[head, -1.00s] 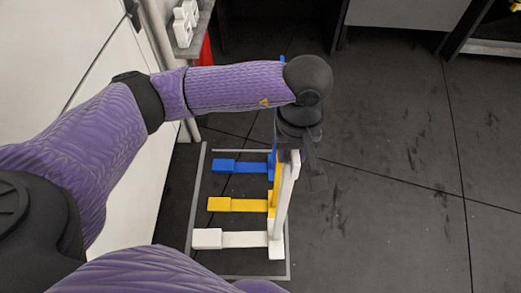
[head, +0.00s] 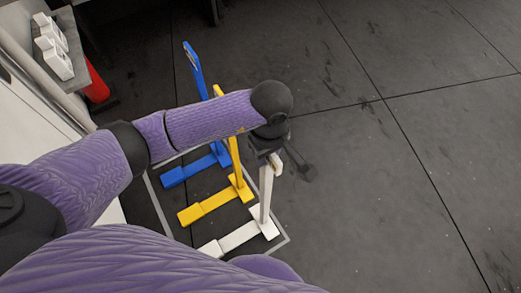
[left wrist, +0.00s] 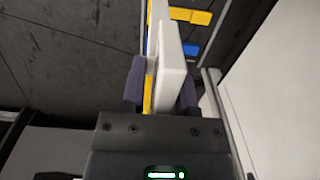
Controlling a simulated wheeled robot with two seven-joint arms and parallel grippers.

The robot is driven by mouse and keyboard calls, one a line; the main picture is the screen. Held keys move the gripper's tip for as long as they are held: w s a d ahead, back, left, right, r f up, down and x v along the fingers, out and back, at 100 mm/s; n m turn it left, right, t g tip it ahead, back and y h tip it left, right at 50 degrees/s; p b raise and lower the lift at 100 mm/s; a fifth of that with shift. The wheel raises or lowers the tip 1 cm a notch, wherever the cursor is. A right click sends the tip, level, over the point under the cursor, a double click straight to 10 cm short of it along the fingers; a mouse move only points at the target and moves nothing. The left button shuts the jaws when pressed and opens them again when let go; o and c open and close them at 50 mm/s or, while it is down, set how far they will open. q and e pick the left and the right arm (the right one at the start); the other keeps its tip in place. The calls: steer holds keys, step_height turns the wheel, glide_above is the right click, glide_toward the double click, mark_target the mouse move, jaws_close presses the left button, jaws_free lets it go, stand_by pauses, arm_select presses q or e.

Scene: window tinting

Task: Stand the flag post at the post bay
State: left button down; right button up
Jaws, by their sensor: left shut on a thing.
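A white post (head: 265,195) with a long flat foot (head: 237,238) stands roughly upright at the near end of a row. My left gripper (head: 270,152) is shut on its upper part. In the left wrist view, the fingers (left wrist: 160,88) clasp the white post (left wrist: 175,45) from both sides. A yellow post (head: 235,160) and a blue post (head: 194,70) stand behind it. The grey-outlined floor bay (head: 158,203) surrounds their feet. Whether the white foot touches the floor is unclear. My right gripper is out of view.
A grey shelf (head: 72,80) with white items (head: 54,48) stands at the upper left, with a red cylinder (head: 97,88) beside it. A white wall panel (head: 60,160) borders the left. The dark tiled floor (head: 410,150) to the right is clear.

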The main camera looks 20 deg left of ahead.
arm_select(q)
step_height(320, 180, down, 6)
steer(key=b, duration=0.2)
steer(key=shift+b, duration=0.35)
steer(key=shift+r, duration=0.15)
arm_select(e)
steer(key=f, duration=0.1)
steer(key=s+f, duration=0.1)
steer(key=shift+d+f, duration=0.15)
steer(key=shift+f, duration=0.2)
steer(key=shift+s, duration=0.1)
arm_select(q)
steer(key=shift+c, duration=1.8)
jaws_free()
step_height(320, 180, up, 12)
steer(key=p, duration=0.6)
steer(key=shift+f, duration=0.2)
steer(key=shift+r, duration=0.2)
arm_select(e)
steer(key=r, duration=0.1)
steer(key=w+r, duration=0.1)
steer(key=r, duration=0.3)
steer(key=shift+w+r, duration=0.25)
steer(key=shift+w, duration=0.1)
